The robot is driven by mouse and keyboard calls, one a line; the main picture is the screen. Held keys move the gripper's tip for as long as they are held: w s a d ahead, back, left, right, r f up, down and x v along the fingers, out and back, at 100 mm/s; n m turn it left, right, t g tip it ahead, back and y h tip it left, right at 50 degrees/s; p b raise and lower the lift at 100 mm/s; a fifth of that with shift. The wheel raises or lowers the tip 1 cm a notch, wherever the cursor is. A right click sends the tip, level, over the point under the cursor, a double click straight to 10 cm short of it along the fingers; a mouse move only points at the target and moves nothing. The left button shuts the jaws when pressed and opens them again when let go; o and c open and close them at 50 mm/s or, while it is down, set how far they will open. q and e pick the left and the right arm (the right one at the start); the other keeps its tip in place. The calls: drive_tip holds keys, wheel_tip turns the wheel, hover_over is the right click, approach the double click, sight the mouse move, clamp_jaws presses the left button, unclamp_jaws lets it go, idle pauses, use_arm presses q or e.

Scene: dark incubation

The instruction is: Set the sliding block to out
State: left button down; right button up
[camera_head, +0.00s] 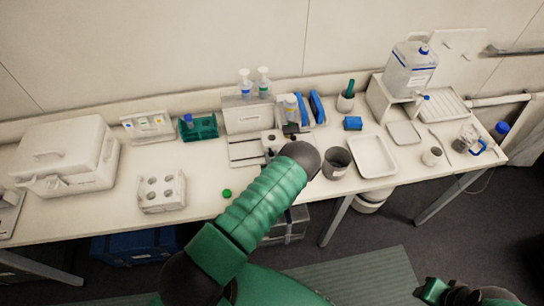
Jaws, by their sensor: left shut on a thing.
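A white bench device (246,119) stands at the back middle of the table, with a flat base with dark slots in front of it. A small pale block (270,138) sits at the right part of this base and looks like the sliding block. My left arm reaches up from below, and my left gripper (290,130), small and dark, is at the right side of this block. It appears shut on the block, but the wrist hides the contact and much of the base's right side. My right gripper (433,290) is low at the bottom right, away from the table; its fingers are unclear.
Pump bottles (263,82) and blue holders (317,107) stand close around the device. A grey cup (336,162) and white tray (373,156) lie to the right. A holed white rack (162,193) and a green cap (227,193) are at left. A white case (68,165) stands far left.

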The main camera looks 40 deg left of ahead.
use_arm(q)
drive_tip(key=shift+a, duration=0.1)
drive_tip(key=s+a, duration=0.2)
drive_tip(key=s, duration=0.1)
drive_tip(key=s+a, duration=0.6)
drive_tip(key=shift+s+r, duration=0.1)
drive_tip(key=shift+s, duration=0.15)
drive_tip(key=shift+s+a, duration=0.1)
drive_tip(key=shift+a, duration=0.05)
drive_tip(key=c, duration=1.3)
unclamp_jaws()
drive_tip(key=shift+o, duration=0.3)
drive_tip(key=shift+s, duration=0.1)
drive_tip(key=shift+a, duration=0.1)
